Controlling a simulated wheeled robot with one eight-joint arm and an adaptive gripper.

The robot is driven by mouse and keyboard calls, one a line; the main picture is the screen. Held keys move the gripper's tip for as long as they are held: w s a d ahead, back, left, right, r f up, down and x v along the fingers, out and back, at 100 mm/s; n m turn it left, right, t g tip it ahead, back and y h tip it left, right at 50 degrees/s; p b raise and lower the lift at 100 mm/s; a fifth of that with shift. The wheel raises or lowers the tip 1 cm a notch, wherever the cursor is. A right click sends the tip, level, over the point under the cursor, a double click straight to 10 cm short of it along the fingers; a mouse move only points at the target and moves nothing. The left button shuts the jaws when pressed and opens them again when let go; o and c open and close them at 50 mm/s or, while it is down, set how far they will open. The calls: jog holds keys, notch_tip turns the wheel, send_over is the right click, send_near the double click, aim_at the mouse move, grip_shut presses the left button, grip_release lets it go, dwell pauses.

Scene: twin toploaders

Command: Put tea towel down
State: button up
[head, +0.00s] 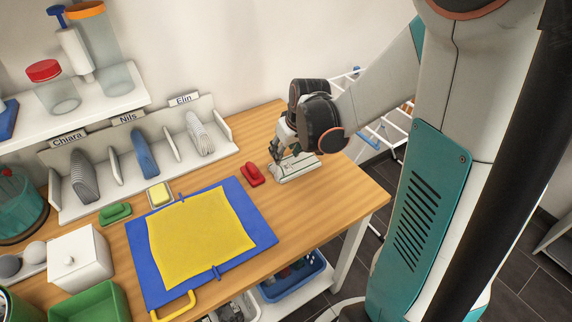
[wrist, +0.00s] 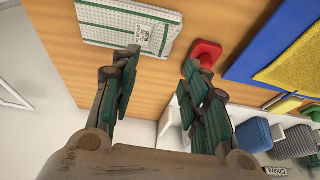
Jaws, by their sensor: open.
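A flat, pale rectangular item (head: 298,168) lies on the wooden table near its right end. In the wrist view it (wrist: 118,22) is white with fine green speckles and a printed label; it looks like a folded cloth, perhaps the tea towel. My gripper (head: 277,152) is low over the table at this item's far left edge. In the wrist view my gripper (wrist: 160,62) has its fingers apart with nothing between them. The item lies beyond the fingertips; I cannot tell whether they touch it. A yellow cloth (head: 198,232) lies spread on a blue board (head: 262,234).
A red-handled object (head: 252,174) lies left of the pale item. A white divided rack (head: 70,205) at the wall holds folded cloths under name labels. A green object (head: 115,213), yellow block (head: 159,194) and white box (head: 80,259) stand left. The table's right front corner is clear.

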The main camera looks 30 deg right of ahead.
aim_at(295, 162)
jog(key=b+x, duration=0.3)
jog(key=x, duration=0.5)
jog(key=shift+a+f, duration=0.15)
jog(key=shift+f, duration=0.1)
jog(key=shift+r, duration=0.1)
grip_shut()
